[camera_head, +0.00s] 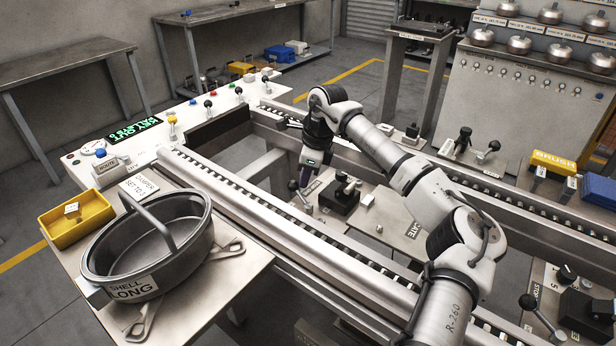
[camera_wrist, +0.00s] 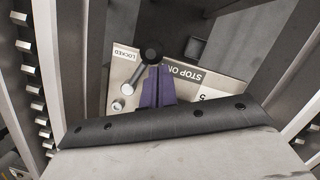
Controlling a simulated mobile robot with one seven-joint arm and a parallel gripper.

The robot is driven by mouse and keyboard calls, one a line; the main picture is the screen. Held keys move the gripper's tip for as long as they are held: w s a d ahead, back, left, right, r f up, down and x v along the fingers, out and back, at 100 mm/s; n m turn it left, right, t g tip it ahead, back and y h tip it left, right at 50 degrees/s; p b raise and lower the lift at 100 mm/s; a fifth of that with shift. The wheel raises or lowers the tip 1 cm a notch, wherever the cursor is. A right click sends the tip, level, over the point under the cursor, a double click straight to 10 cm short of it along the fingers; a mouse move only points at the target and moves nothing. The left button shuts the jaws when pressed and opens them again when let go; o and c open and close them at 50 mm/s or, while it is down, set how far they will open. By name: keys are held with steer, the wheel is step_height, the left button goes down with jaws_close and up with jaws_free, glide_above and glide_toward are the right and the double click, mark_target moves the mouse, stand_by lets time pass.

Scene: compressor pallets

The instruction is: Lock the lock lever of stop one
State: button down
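In the wrist view, the stop one plate (camera_wrist: 207,80) carries an upside-down "STOP ON…" label, partly hidden by my gripper. The lock lever has a dark ball knob (camera_wrist: 152,52) and a pale rod (camera_wrist: 136,76) running down left to its pivot. A "LOCKED" label (camera_wrist: 129,54) lies just left of the knob. My gripper (camera_wrist: 154,70) has its purple fingers together, with only a thin line between them. The fingertips are close beside the knob and right of the rod; I cannot tell whether they touch. In the head view my gripper (camera_head: 294,184) points down between the rails.
A black block with a lever (camera_head: 340,195) stands right of my gripper. The near roller rail (camera_head: 260,215) and far rail (camera_head: 375,160) flank it. A steel shell (camera_head: 150,245) and yellow bin (camera_head: 75,222) sit on the left table.

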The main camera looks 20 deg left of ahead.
steer(key=shift+s+a, duration=0.15)
steer(key=shift+a, duration=0.25)
